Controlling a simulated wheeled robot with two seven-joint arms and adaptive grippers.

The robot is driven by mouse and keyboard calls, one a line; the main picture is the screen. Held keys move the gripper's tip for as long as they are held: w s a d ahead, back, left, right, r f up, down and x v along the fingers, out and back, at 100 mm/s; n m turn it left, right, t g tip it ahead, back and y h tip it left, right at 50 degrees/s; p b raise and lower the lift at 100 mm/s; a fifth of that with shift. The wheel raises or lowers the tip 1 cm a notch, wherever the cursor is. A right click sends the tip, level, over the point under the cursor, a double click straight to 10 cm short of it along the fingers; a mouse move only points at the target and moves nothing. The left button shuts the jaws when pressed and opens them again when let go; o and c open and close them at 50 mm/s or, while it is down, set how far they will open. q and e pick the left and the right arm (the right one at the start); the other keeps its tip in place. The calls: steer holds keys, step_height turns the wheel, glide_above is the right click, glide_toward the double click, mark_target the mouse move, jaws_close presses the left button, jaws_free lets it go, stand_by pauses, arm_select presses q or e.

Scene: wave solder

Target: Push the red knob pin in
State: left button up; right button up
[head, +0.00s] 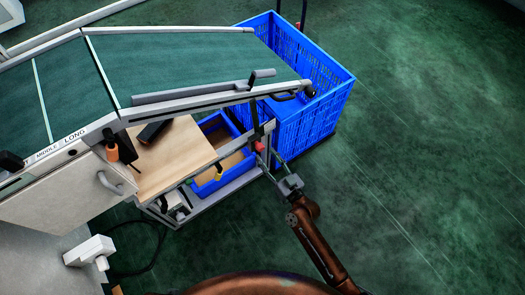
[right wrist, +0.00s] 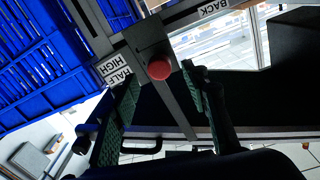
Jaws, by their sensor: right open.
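The red knob pin (head: 259,146) is on a grey upright post at the front right corner of the conveyor frame. In the right wrist view the round red knob (right wrist: 159,69) faces the camera, on a grey bracket by labels reading "HALF", "HIGH" and "BACK". My right gripper (head: 271,157) reaches toward it from the lower right in the head view. In the right wrist view its two green-padded fingers are apart, one on each side of the knob, and do not appear to touch it. How deep the pin sits cannot be told. My left gripper is not in view.
A large blue crate (head: 318,103) stands on the floor behind the post. A smaller blue bin (head: 205,189) sits on the lower shelf beside a wooden board (head: 175,155). The green conveyor (head: 190,65) lies above. Green floor to the right is clear.

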steer(key=v, duration=0.7)
steer(key=shift+s+d, duration=0.15)
steer(key=shift+s, duration=0.15)
